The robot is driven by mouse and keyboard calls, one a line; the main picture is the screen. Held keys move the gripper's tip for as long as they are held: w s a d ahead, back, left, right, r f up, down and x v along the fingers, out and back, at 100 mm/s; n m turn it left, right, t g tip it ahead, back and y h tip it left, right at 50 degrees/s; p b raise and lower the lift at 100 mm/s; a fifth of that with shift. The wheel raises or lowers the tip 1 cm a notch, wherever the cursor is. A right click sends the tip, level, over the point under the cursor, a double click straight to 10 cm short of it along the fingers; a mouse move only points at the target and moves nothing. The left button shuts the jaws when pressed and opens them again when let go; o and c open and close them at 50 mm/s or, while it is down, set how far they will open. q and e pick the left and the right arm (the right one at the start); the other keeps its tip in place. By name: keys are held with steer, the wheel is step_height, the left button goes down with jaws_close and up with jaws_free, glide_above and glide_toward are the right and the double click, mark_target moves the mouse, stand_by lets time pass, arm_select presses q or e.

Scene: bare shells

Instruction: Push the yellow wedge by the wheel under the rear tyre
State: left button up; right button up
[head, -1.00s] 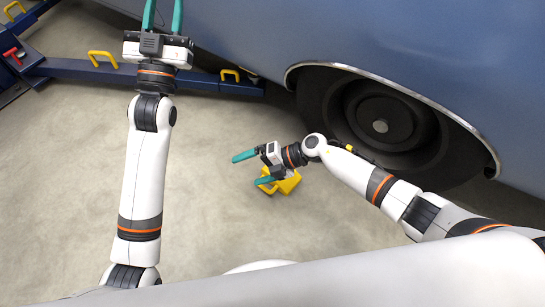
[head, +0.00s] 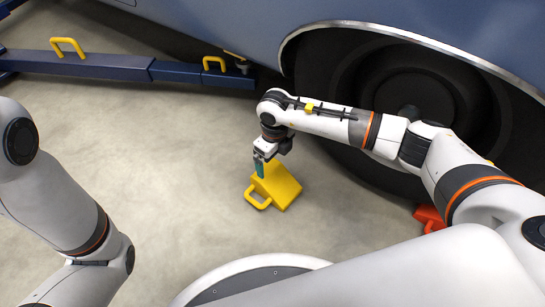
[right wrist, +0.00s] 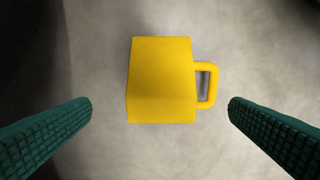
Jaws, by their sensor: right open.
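The yellow wedge (head: 280,183) lies on the floor in front of the dark rear tyre (head: 365,170), with a gap between them. Its loop handle (head: 257,197) points to the lower left, away from the tyre. My right gripper (head: 260,168) points down just above the wedge. In the right wrist view the wedge (right wrist: 160,80) lies between the two open green fingers (right wrist: 160,115), apart from both, with its handle (right wrist: 208,86) on the right. My left arm shows at the left of the head view, but its gripper is out of the picture.
A red-orange block (head: 430,217) is partly hidden behind my right arm, near the tyre. A blue lift arm (head: 110,68) with yellow handles crosses the floor at the upper left. The blue car body (head: 330,12) overhangs the wheel. The floor left of the wedge is clear.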

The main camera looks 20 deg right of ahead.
mark_target(274, 176)
step_height(274, 176, down, 11)
steer(key=b, duration=0.7)
steer(key=shift+f, duration=0.2)
steer(key=c, duration=1.1)
steer(key=shift+w+d, duration=0.9)
steer(key=shift+d, duration=0.5)
steer(key=shift+w+d, duration=0.85)
steer(key=shift+d, duration=0.5)
steer(key=shift+w+d, duration=0.9)
steer(key=shift+d, duration=0.5)
steer(key=o, duration=1)
steer(key=shift+o, duration=0.5)
steer(key=shift+d+r, duration=0.1)
steer(key=shift+r, duration=0.05)
